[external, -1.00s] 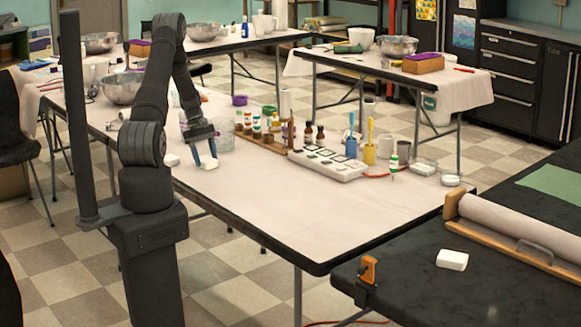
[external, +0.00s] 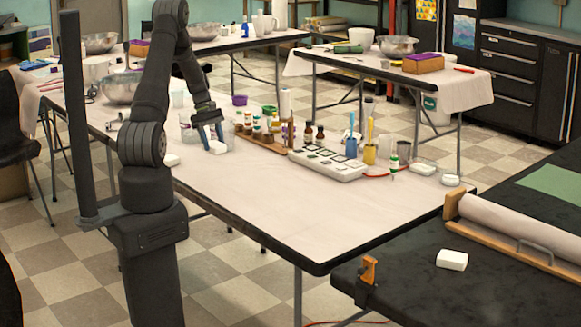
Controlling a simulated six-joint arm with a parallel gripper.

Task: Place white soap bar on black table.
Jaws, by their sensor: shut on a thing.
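My gripper (external: 208,136) is shut on a white soap bar (external: 217,148) and holds it above the white-covered table (external: 290,215), near its left side. A second white soap bar (external: 171,160) lies on that table by its left edge, close to my arm. The black table (external: 400,285) is at the lower right, well away from my gripper. Another white soap bar (external: 452,260) lies on it.
A wooden rack of small bottles (external: 262,140) and a white tray with dark squares (external: 327,162) stand right of my gripper. An orange clamp (external: 369,269) and a paper roll (external: 515,227) are on the black table. The front of the white-covered table is clear.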

